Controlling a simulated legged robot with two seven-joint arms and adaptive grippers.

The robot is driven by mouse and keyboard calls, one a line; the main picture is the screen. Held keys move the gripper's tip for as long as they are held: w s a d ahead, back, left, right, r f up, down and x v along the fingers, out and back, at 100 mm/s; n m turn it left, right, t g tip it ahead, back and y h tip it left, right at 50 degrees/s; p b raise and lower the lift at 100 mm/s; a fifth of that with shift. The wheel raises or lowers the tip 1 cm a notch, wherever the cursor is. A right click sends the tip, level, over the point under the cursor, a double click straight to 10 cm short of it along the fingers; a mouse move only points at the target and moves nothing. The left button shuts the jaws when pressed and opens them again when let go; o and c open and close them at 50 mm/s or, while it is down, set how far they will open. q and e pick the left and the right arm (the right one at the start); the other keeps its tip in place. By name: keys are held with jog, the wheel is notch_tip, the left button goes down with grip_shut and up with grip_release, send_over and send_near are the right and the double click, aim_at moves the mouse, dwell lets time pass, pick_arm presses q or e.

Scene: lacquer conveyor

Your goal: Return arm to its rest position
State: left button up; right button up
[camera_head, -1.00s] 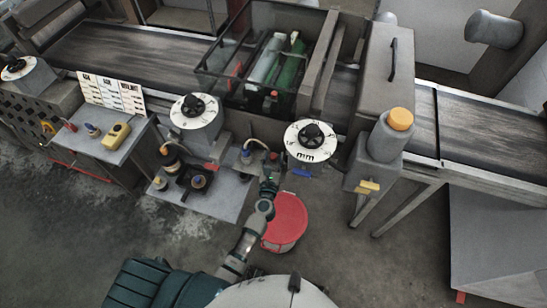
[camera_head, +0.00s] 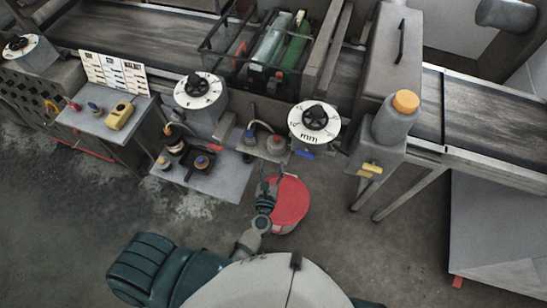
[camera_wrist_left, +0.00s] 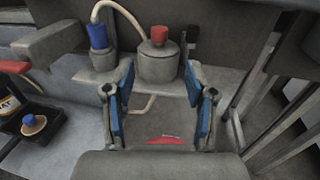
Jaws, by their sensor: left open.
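My left gripper (camera_head: 270,180) is in front of the small shelf below the conveyor, above the red round lid (camera_head: 290,205) of a bucket on the floor. In the left wrist view its two blue-padded fingers (camera_wrist_left: 160,82) are spread apart with nothing between them. Beyond the fingers are a grey pot with a red cap (camera_wrist_left: 158,62) and a blue-capped fitting (camera_wrist_left: 99,42), joined by a pale hose. The gripper is apart from both. My right gripper is not in view.
The conveyor (camera_head: 130,35) runs across the back. Dial knobs (camera_head: 315,119) and a grey box with an orange-capped bottle (camera_head: 405,102) stand in front of it. A tray shelf with jars (camera_head: 225,180) is at the left of the arm. The floor (camera_head: 120,215) on the left is clear.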

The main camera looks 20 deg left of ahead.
pick_arm(q)
jog(key=shift+s, duration=0.1)
dwell(0.5)
jog(key=s+d+f+m+g+h, duration=0.25)
jog(key=s+f+m+g, duration=0.2)
jog(key=f+m, duration=0.85)
jog(key=s+d+f+m+g+h, duration=0.1)
jog(key=s+f+m+g+h, duration=0.4)
jog(key=f+m, duration=0.75)
jog(key=s+a+f+m+g+y, duration=0.1)
jog(key=s+a+f+m+g, duration=0.1)
jog(key=s+a+f+m, duration=0.2)
jog(key=s+a+f+m+g+y, duration=0.2)
jog(key=s+a+f+m, duration=0.2)
jog(key=s+f, duration=0.5)
jog(key=s+a+f+m+g+y, duration=0.2)
jog(key=s+f+m, duration=0.4)
jog(key=s, duration=0.5)
jog(key=shift+s+a+f+g, duration=0.2)
jog(key=shift+a+g, duration=0.35)
jog(key=shift+a, duration=0.5)
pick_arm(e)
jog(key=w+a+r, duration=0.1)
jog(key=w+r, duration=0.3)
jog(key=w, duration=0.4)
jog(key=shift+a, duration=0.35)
pick_arm(q)
jog(key=shift+m, duration=0.25)
